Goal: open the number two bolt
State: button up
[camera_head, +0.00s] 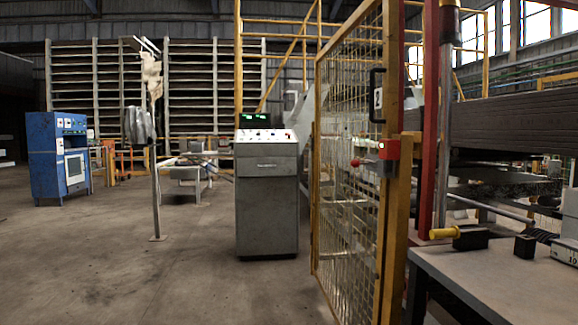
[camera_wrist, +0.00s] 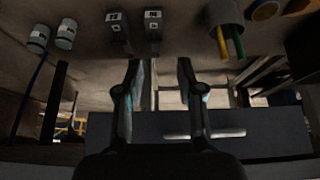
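A yellow-framed mesh gate (camera_head: 345,200) stands right of centre in the head view. A white plate marked 2 (camera_head: 377,98) is on its right edge, beside a black handle (camera_head: 376,80). Below the plate is a bolt with a red knob (camera_head: 356,163) pointing left and a red-and-grey housing (camera_head: 388,157) at the gate's edge post. I cannot tell the bolt's exact position. My gripper (camera_wrist: 160,66) shows only in the wrist view. Its two fingers are apart with nothing seen between them. The gate and bolt are not recognisable in the wrist view.
A grey control cabinet (camera_head: 267,195) stands left of the gate. A workbench (camera_head: 500,272) at lower right holds a yellow-handled item (camera_head: 446,233). The wrist view shows a pen cup (camera_wrist: 226,18), labelled grey blocks and white cylinders (camera_wrist: 65,34).

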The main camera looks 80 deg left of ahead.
aim_at(355, 164)
jog(key=u, duration=2.8)
jog(key=i, duration=1.3)
jog(key=z, duration=0.4)
